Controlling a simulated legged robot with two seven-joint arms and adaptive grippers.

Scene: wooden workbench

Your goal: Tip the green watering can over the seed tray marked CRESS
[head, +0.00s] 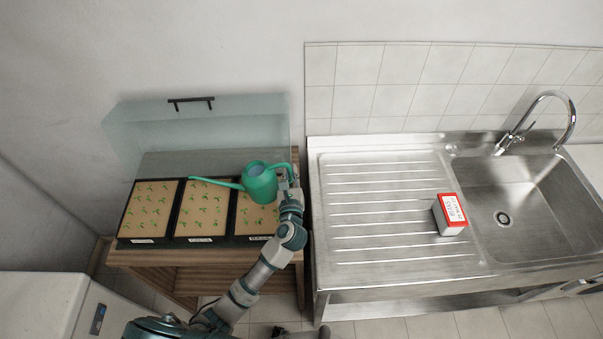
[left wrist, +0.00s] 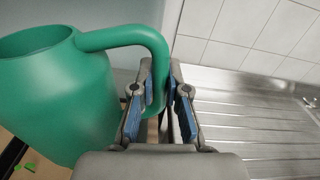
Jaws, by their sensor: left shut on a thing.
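The green watering can (head: 262,186) is in the air above the right-hand seed tray, its round opening facing up. Its thin spout points left, with the tip over the back edge of the middle seed tray (head: 203,212). My left gripper (head: 287,182) is shut on the can's handle (left wrist: 153,60), at the can's right side. The can's body fills the left of the left wrist view (left wrist: 50,95). A left seed tray (head: 150,212) and a right seed tray (head: 255,222) flank the middle one. Each has a small white front label; I cannot read them surely. No water shows.
The trays stand on a wooden bench (head: 160,258) under a raised clear cover (head: 230,120) with a black handle. To the right are a steel drainboard (head: 375,210), a red and white box (head: 450,214), a sink (head: 520,190) and a tap (head: 560,100). The drainboard's left part is clear.

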